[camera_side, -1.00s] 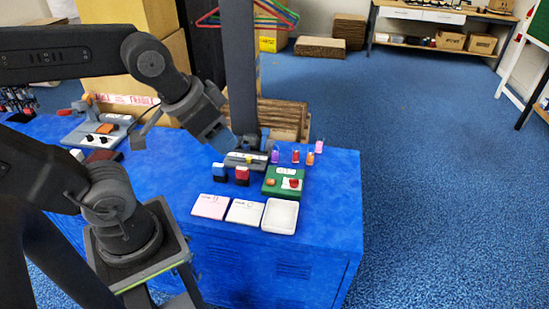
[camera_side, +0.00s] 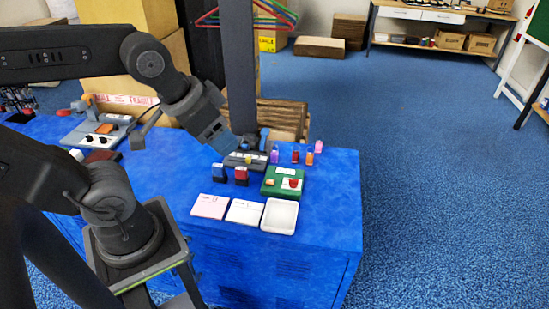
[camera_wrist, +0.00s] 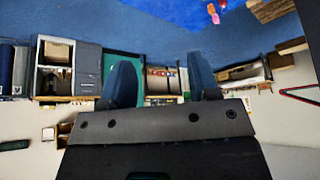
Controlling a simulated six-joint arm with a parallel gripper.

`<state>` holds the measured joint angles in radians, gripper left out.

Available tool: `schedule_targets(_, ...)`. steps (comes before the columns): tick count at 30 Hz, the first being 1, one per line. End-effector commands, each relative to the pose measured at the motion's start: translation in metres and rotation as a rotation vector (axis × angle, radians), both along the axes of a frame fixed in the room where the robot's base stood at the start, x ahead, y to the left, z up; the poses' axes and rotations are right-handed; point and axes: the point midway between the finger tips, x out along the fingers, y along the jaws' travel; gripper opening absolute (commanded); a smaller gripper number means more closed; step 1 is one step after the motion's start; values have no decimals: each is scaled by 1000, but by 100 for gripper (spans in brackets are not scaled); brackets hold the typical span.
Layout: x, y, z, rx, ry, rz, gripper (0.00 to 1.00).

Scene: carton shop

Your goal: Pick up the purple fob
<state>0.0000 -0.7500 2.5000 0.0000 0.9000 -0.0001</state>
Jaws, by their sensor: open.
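The purple fob (camera_side: 274,156) stands upright on the blue table, at the left end of a small group of fobs behind the green box. A red fob (camera_side: 295,154), an orange fob (camera_side: 309,157) and a pink fob (camera_side: 318,147) stand to its right. My gripper (camera_side: 222,142) is above the table, left of the purple fob and apart from it. In the wrist view my gripper (camera_wrist: 161,78) has its two blue fingers wide apart with nothing between them. I cannot make out the purple fob in the wrist view.
A green box (camera_side: 268,190) with small pieces on it sits in front of the fobs. A grey block (camera_side: 236,160) lies just left of the purple fob. The table's right side is clear.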

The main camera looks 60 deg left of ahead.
Motion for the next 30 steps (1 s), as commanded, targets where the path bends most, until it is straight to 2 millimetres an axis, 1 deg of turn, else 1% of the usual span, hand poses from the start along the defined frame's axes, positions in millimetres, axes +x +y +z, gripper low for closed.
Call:
schedule_targets(2,3,1,1,-5,3,14,55)
schedule_targets(4,10,3,4,-20,15,55,55)
schedule_targets(5,16,5,5,-31,22,82,55)
schedule_targets(7,32,11,10,-65,44,172,55)
schedule_targets(8,41,14,11,-83,55,220,55)
schedule_targets(13,100,41,14,-191,119,537,55)
schedule_targets(17,147,68,5,-269,159,787,55)
schedule_targets(18,160,78,-1,-291,170,866,55)
schedule_targets(21,193,103,-17,-345,195,1061,55)
schedule_targets(23,211,120,-30,-374,209,1180,55)
schedule_targets(24,222,131,-41,-393,218,1260,55)
schedule_targets(26,238,149,-57,-419,231,1380,55)
schedule_targets(27,248,161,-70,-437,237,1460,55)
schedule_targets(29,261,180,-89,-461,245,1581,55)
schedule_targets(30,268,192,-104,-475,250,1661,55)
